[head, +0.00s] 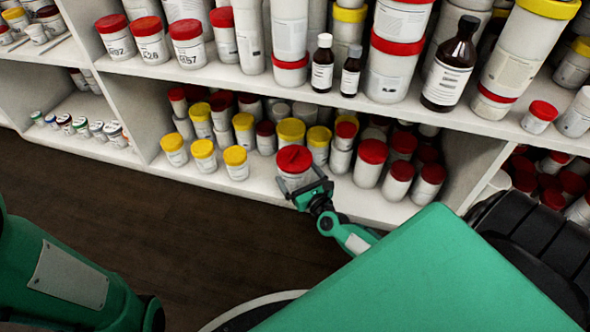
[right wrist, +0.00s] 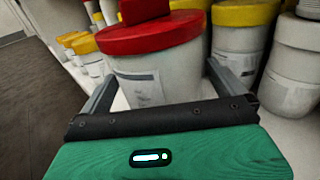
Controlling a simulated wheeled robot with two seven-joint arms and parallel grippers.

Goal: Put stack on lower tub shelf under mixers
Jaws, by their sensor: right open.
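A white tub with a red lid (head: 294,160) stands at the front edge of the lower shelf (head: 258,190). In the right wrist view, the tub (right wrist: 155,70) is upright, with a smaller red piece (right wrist: 145,10) on its lid; together they look like a stack. The top of the smaller piece is cut off. My right gripper (head: 305,187) is open at the tub's front, one finger on each side. Whether the fingers touch it is unclear. My left arm shows at the lower left; its gripper is out of view.
Yellow-lidded tubs (head: 204,154) stand left of it, with red-lidded tubs (head: 371,153) to the right and more behind. The upper shelf holds large tubs and brown bottles (head: 452,62). An upright divider (head: 470,160) closes the right side. Dark floor (head: 200,235) is clear in front.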

